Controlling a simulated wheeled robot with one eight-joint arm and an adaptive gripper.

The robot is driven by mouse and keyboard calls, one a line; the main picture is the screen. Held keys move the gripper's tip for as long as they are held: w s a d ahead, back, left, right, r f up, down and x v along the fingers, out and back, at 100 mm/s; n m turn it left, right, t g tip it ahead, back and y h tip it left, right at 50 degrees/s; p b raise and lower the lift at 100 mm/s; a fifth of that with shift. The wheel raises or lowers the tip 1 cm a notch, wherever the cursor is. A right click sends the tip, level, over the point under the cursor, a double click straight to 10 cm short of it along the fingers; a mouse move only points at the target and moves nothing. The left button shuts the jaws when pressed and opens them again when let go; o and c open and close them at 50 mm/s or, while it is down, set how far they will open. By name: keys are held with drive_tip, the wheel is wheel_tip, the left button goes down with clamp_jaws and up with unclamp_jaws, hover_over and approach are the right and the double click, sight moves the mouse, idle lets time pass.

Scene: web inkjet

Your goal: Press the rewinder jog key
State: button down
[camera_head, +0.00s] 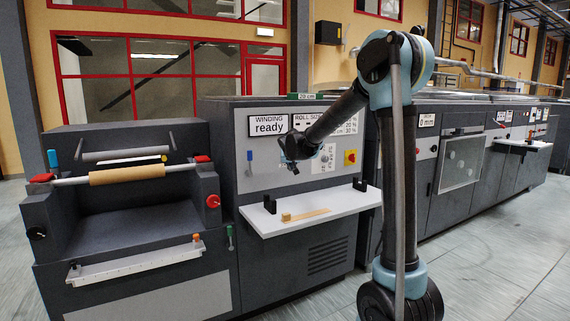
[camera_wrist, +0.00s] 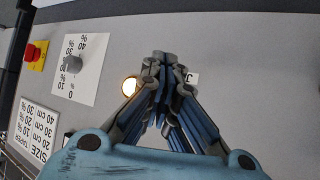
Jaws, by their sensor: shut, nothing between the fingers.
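The rewinder's grey control panel (camera_head: 262,178) stands in the middle of the head view, under a sign reading "WINDING ready" (camera_head: 268,124). My gripper (camera_head: 288,164) is in front of this panel, with its arm reaching in from the right. In the wrist view my gripper (camera_wrist: 164,58) is shut and empty, its fingertips close to the panel. A white label starting with "J" (camera_wrist: 191,78) shows beside the fingers, partly covered. A lit amber round button (camera_wrist: 130,86) is just left of the fingers. The jog key itself cannot be made out; the fingers cover the panel beside the label.
A grey knob (camera_wrist: 72,63) with a percent scale and a red stop button (camera_wrist: 30,52) on yellow sit left in the wrist view. Below the panel, a white shelf (camera_head: 345,206) holds a wooden piece (camera_head: 304,215). A blue lever (camera_head: 250,157) is left of my gripper.

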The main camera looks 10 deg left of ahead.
drive_tip(key=shift+w+a, duration=0.45)
drive_tip(key=shift+w, duration=0.25)
drive_tip(key=shift+w+a, duration=0.45)
drive_tip(key=shift+w, duration=0.2)
idle(0.6)
drive_tip(key=shift+w+a, duration=0.25)
drive_tip(key=shift+w, duration=0.05)
drive_tip(key=shift+w+a, duration=0.25)
drive_tip(key=shift+w, duration=0.1)
idle(0.9)
drive_tip(key=shift+s+d, duration=0.5)
drive_tip(key=shift+s, duration=0.2)
drive_tip(key=shift+s, duration=0.1)
drive_tip(key=shift+s+d, duration=0.7)
drive_tip(key=shift+s, duration=0.3)
drive_tip(key=shift+s+d, duration=0.7)
drive_tip(key=shift+s, duration=0.3)
